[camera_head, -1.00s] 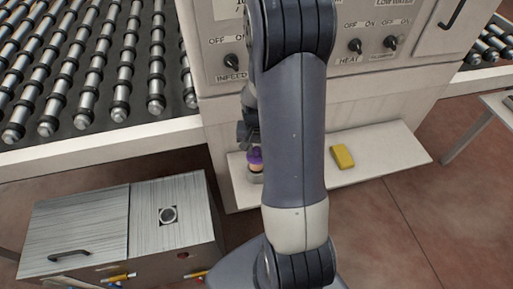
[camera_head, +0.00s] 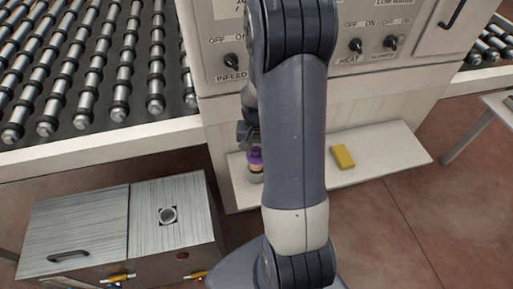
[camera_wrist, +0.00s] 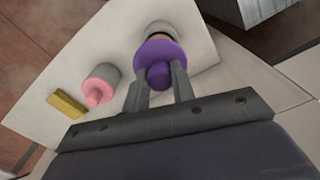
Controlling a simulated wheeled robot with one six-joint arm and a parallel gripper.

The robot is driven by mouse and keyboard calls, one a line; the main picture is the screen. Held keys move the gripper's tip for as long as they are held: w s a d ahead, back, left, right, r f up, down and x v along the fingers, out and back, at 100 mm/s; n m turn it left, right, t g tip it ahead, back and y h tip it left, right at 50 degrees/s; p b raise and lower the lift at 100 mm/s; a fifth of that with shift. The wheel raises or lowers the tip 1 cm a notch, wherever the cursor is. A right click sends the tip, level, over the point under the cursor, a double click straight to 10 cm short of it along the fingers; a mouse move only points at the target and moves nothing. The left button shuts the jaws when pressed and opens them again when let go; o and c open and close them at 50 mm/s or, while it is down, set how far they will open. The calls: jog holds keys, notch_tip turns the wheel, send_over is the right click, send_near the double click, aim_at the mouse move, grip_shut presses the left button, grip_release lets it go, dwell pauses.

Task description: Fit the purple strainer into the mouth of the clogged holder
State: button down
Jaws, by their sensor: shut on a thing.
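The purple strainer (camera_wrist: 160,52) is between the two fingers of my gripper (camera_wrist: 160,72), which is shut on its knob. It also shows in the head view (camera_head: 254,156), left of my arm. Directly beyond it in the wrist view is a round grey holder (camera_wrist: 158,27), with a tan-orange band between them. The holder also shows in the head view (camera_head: 255,177), under the strainer. I cannot tell whether the strainer is seated in its mouth or just above it. A second grey holder (camera_wrist: 107,73) with a pink piece (camera_wrist: 98,92) stands beside it.
A yellow block (camera_head: 342,157) lies on the white shelf (camera_head: 385,150); it also shows in the wrist view (camera_wrist: 66,104). The machine panel with knobs (camera_head: 355,46) rises behind. A roller conveyor (camera_head: 85,70) and a metal cabinet (camera_head: 75,220) stand left.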

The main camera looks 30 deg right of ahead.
aim_at(256, 160)
jog(key=shift+f, duration=0.15)
jog(key=shift+f+b, duration=0.3)
jog(key=shift+b, duration=0.15)
jog(key=shift+f+b, duration=2.4)
jog(key=shift+f, duration=0.45)
jog(key=c, duration=1.1)
grip_release()
jog(key=shift+r, duration=0.1)
notch_tip(256, 160, up, 11)
jog(key=shift+f, duration=0.1)
